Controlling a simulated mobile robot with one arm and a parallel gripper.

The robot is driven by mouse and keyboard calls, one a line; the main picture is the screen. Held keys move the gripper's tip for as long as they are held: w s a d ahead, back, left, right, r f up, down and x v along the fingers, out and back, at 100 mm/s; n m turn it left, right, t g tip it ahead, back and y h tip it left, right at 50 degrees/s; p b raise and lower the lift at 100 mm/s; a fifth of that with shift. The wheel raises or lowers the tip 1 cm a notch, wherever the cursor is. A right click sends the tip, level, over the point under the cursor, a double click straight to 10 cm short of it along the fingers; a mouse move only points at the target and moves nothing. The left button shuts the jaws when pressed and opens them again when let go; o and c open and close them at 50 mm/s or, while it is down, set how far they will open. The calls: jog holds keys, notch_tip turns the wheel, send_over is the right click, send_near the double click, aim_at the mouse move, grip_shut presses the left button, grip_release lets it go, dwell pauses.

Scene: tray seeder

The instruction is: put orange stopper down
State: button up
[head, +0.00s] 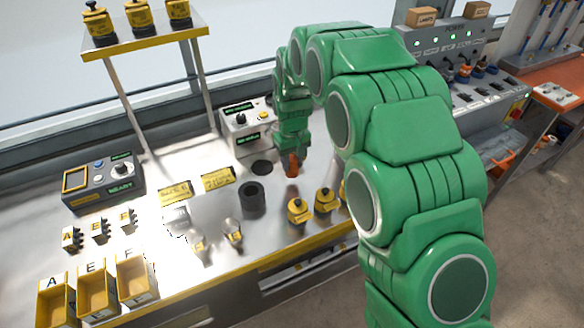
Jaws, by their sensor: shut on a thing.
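The orange stopper (292,166) is upright beneath my gripper (292,154), over the metal worktop (210,262). My gripper reaches down from the green arm and is shut on the stopper. Its fingers are small and partly merge with the stopper in the head view. A reddish reflection shows on the worktop below the stopper. I cannot tell whether the stopper touches the surface.
A dark round hole or disc (261,168) and a black cylinder (252,199) lie left of the stopper. Yellow-black parts (299,211) stand in front. A control box (246,126) stands behind. Lettered bins (137,278) sit front left.

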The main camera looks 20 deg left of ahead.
aim_at(292, 168)
jog(key=shift+f, duration=1.65)
jog(key=o, duration=1)
jog(key=shift+o, duration=0.2)
notch_tip(292, 168, up, 12)
jog(key=shift+w, duration=0.1)
jog(key=shift+r, duration=0.1)
